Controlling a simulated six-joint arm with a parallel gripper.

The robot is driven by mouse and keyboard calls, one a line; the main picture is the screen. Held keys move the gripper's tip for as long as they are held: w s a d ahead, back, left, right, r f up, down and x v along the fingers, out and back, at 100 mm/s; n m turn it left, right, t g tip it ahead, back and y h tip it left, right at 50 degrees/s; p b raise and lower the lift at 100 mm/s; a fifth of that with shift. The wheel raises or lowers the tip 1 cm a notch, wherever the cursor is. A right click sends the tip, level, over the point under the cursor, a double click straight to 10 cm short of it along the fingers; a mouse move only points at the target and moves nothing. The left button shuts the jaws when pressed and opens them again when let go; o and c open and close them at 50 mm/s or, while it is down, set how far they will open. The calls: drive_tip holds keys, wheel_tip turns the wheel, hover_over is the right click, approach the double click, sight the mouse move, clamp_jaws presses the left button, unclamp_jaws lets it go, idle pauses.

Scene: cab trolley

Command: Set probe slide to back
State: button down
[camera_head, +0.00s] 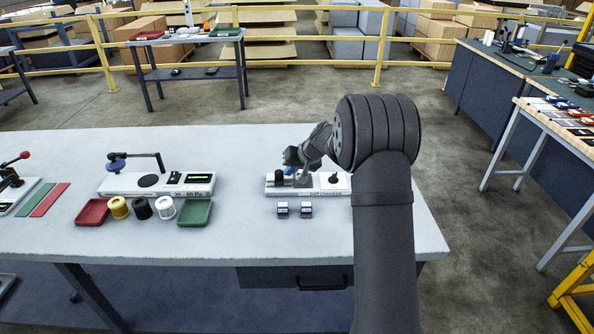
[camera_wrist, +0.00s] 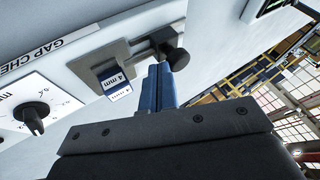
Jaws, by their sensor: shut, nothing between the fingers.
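The gap checker (camera_head: 325,192) is a white box near the right part of the table, and its lettered face (camera_wrist: 85,50) shows in the wrist view. On it is a grey metal plate (camera_wrist: 127,58) with a blue and white block marked 4 mm (camera_wrist: 116,86). A dark slide with a round black knob (camera_wrist: 177,58) stands at the plate's end; I take this to be the probe slide. My gripper (camera_head: 287,169) is over the checker's left end. In the wrist view its blue fingers (camera_wrist: 158,70) are shut, empty and close beside the knob. I cannot tell whether they touch it.
A black dial (camera_wrist: 33,118) is on the checker's face. To the left are a green tray (camera_head: 195,212), several spools (camera_head: 142,208) and another white device (camera_head: 195,187). The table's front is clear.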

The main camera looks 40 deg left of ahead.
drive_tip(key=shift+s+a, duration=1)
drive_tip(key=shift+s, duration=0.05)
drive_tip(key=w+d, duration=0.3)
drive_tip(key=shift+w+d, duration=0.15)
drive_tip(key=shift+w, duration=0.05)
drive_tip(key=v, duration=0.9)
drive_tip(key=shift+r, duration=0.4)
drive_tip(key=shift+s+d, duration=0.1)
drive_tip(key=shift+s, duration=0.05)
drive_tip(key=x, duration=1)
drive_tip(key=shift+s+a, duration=0.35)
drive_tip(key=shift+w+d, duration=0.65)
drive_tip(key=shift+d, duration=0.05)
